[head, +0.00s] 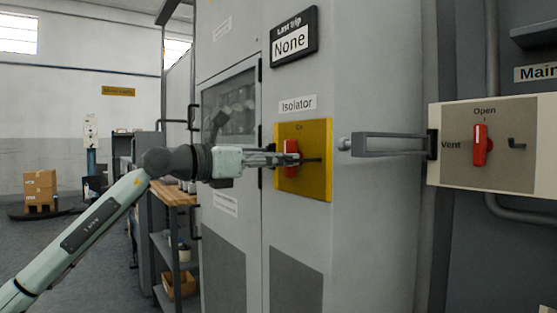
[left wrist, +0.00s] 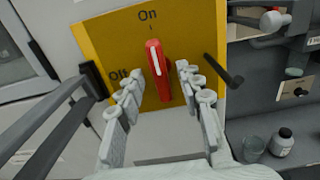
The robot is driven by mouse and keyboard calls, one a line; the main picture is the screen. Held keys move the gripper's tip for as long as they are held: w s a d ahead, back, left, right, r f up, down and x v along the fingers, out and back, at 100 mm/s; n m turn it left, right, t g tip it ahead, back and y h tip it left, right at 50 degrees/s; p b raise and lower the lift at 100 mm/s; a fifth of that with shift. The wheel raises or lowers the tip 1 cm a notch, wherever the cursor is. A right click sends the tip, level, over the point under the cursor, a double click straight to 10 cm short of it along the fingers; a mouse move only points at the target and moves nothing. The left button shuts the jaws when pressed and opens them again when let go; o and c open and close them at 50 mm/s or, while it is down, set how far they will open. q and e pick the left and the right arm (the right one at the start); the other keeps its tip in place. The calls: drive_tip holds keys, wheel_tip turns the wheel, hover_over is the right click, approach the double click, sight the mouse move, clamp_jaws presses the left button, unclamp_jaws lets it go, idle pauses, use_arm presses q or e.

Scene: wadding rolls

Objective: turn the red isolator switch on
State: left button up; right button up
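The red isolator switch (head: 291,147) sits on a yellow plate (head: 318,180) under the "Isolator" label on the grey cabinet. In the left wrist view the red switch (left wrist: 157,72) stands nearly upright, its white line pointing up toward "On"; "Off" is at its left. My left gripper (head: 284,159) is at the plate, partly covering the switch in the head view. In the left wrist view its fingers (left wrist: 160,82) are apart on either side of the lower handle, with yellow showing between. My right gripper is not in view.
A dark peg (left wrist: 223,70) sticks out right of the switch. A grey bar handle (head: 390,145) projects to the right of the plate. Another red switch (head: 481,146), marked "Vent" and "Open", is on a panel further right. A wooden-topped bench (head: 172,195) stands at left.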

use_arm(q)
drive_tip(key=shift+a, duration=0.1)
drive_tip(key=v, duration=1.2)
